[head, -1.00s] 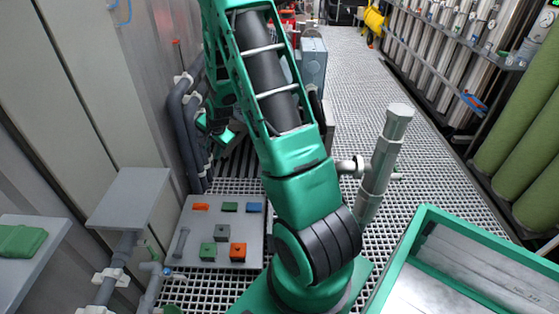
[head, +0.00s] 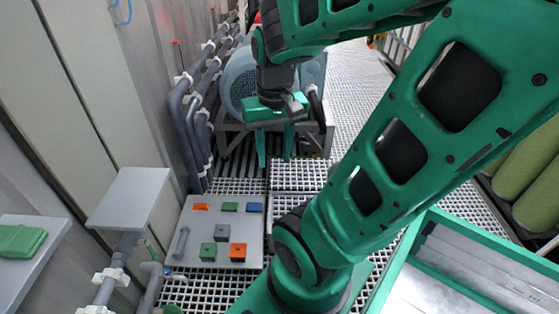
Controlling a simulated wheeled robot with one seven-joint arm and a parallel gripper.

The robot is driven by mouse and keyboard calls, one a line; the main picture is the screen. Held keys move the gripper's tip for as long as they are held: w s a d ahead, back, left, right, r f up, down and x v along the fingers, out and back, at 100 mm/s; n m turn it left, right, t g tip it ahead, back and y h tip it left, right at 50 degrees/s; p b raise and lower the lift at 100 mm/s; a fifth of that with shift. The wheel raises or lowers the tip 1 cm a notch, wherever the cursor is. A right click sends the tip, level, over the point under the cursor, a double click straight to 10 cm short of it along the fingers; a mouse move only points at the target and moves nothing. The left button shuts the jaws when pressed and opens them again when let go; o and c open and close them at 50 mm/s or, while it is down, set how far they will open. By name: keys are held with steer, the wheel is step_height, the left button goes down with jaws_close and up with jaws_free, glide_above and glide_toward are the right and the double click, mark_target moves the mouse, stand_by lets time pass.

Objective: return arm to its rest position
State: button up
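My green arm (head: 370,170) rises from its base at the bottom centre, leans right, and bends back left across the top of the head view. My gripper (head: 274,146) hangs from its end with both green fingers pointing down. The fingers are spread apart with nothing between them. It is above the grated floor, in front of a grey-blue motor, and is not touching anything that I can see. Part of the arm runs out of the picture at the top right.
A grey board (head: 223,230) with several coloured blocks lies at the lower left. A grey stand (head: 130,197) and a side shelf with a green case (head: 20,240) are left of it. The motor (head: 240,85) stands behind my gripper. A green-rimmed bin (head: 470,226) is at the lower right.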

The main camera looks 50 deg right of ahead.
steer(key=shift+n, duration=0.4)
steer(key=s, duration=0.1)
steer(key=s+a, duration=0.1)
steer(key=s, duration=0.2)
steer(key=shift+a+r, duration=0.2)
steer(key=shift+r, duration=0.05)
steer(key=shift+w, duration=0.1)
